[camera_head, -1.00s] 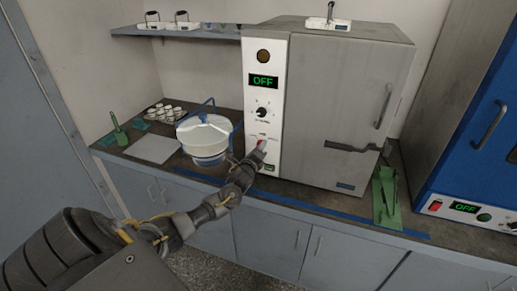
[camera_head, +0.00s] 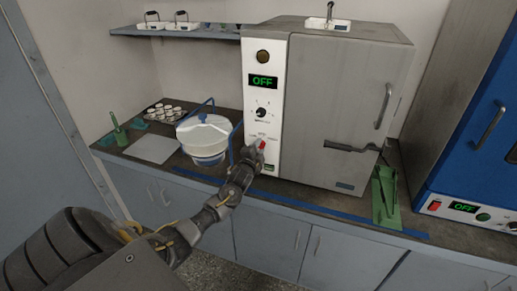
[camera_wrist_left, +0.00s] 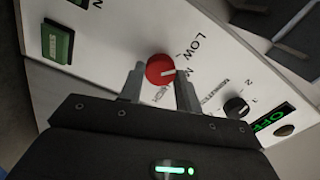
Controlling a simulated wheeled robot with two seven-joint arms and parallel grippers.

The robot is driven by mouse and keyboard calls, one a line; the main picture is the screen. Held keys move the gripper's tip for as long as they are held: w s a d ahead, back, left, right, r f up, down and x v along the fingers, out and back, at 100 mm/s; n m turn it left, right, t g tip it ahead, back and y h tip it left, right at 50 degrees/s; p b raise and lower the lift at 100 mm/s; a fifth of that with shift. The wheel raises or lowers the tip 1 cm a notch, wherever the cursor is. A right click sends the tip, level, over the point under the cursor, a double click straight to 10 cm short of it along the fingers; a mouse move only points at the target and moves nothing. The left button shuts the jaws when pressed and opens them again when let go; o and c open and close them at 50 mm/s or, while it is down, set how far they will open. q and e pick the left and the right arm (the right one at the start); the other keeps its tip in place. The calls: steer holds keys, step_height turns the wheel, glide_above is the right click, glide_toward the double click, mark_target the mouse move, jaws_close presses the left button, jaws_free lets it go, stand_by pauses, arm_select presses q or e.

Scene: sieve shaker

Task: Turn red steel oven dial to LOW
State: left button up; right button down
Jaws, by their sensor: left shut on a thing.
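The red dial (camera_wrist_left: 160,69) sits low on the white control panel of the steel oven (camera_head: 335,100). In the left wrist view its white pointer mark faces right, toward a partly hidden label between LOW and HIGH. The LOW label (camera_wrist_left: 193,47) is at the dial's upper right. My left gripper (camera_wrist_left: 160,85) is shut on the dial, one finger on each side. In the head view the left gripper (camera_head: 255,154) covers the lower part of the panel, and a bit of the red dial (camera_head: 262,143) shows. My right gripper is not in view.
The oven's green OFF display (camera_head: 263,82) and a black knob (camera_head: 261,112) are above the dial. A green rocker switch (camera_wrist_left: 57,42) is beside it. A white lidded vessel (camera_head: 205,135) stands close to the left. A blue oven (camera_head: 470,145) is at right.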

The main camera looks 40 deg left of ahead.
arm_select(q)
steer(key=shift+n, duration=1.2)
steer(key=o, duration=0.9)
steer(key=shift+c, duration=0.2)
steer(key=shift+o, duration=0.5)
steer(key=b+v, duration=0.2)
steer(key=v, duration=0.9)
steer(key=shift+a, duration=0.1)
